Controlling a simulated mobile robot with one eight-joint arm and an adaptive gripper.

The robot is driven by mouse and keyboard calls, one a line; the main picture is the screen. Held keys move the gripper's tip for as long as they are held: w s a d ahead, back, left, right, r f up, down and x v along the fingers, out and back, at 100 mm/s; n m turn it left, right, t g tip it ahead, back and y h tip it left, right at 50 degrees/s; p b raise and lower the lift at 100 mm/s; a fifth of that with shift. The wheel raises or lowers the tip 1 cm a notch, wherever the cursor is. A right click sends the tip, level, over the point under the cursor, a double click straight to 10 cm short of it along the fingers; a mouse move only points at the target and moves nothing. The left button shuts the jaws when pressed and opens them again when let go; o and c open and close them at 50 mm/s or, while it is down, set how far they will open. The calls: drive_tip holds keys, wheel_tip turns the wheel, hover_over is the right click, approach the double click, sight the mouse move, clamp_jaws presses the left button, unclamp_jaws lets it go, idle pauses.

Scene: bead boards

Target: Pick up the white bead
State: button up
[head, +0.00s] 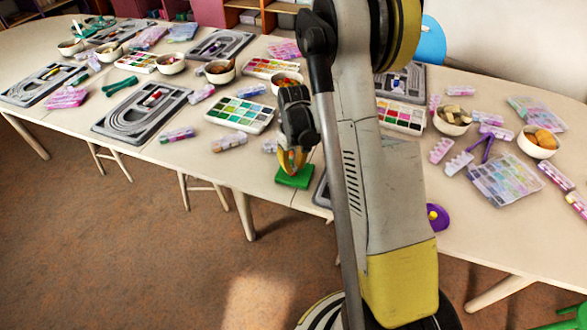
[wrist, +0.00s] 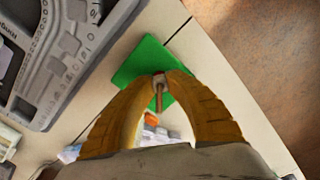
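My gripper (wrist: 160,76) has yellow fingers that arch in and nearly meet at the tips. A small pale bead (wrist: 158,78), which looks like the white bead, sits between the tips with a finger close on each side. A thin brown peg (wrist: 159,98) shows between the fingers, on the camera side of the bead. Beyond the tips lies a flat green block (wrist: 146,58) on the table. In the head view my gripper (head: 292,170) points down just over the green block (head: 294,178), at the table's front edge. The bead is too small to see there.
A grey bead board (wrist: 70,50) lies left of the green block in the wrist view. The table (head: 190,150) also holds paint-like colour trays (head: 240,114), bowls (head: 220,71) and bead tubes (head: 229,142). A purple disc (head: 438,217) lies right of my arm. The table edge is close.

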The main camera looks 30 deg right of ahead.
wheel_tip(320, 180, up, 10)
drive_tip(key=p, duration=0.4)
idle(0.6)
